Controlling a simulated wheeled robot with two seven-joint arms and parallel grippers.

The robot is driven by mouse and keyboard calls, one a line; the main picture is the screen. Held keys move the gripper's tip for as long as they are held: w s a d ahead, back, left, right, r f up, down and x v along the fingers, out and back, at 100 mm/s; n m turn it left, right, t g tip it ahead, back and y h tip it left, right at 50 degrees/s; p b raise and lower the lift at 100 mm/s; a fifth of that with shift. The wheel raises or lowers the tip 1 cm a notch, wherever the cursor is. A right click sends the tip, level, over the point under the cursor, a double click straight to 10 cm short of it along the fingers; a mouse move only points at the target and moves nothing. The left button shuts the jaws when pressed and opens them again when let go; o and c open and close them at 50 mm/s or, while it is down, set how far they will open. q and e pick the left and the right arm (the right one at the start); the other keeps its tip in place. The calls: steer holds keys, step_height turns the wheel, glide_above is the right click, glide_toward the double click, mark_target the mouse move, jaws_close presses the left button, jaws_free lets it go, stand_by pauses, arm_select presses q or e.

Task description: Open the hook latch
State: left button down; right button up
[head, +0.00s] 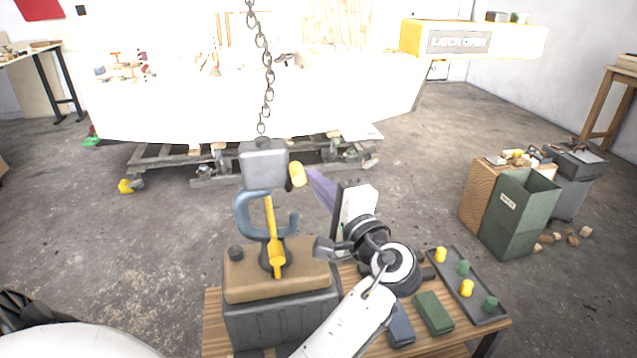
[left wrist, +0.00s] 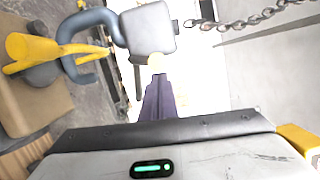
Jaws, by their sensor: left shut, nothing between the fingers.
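A blue-grey hook (head: 240,218) hangs from a grey block (head: 264,165) on a chain, above a brown padded top. A yellow latch bar (head: 271,222) runs down across the hook's opening to a thick yellow end low in front. A short yellow knob (head: 297,174) sticks out from the block's right side. My left gripper (head: 309,171) is shut and empty, its purple fingers tipped close to the knob. In the left wrist view the fingertips (left wrist: 158,76) are just below the knob (left wrist: 155,62); contact cannot be told. The hook (left wrist: 70,48) and latch bar (left wrist: 30,47) show there too. My right gripper is not in view.
Below the hook stands a dark grey box with a brown pad (head: 285,284) on a wooden table. A tray (head: 487,293) with yellow and green pegs lies to the right. The chain (head: 266,70) rises above the block.

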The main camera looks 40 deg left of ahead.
arm_select(q)
step_height(320, 180, up, 10)
steer(key=shift+p, duration=0.3)
stand_by(0.3)
stand_by(0.4)
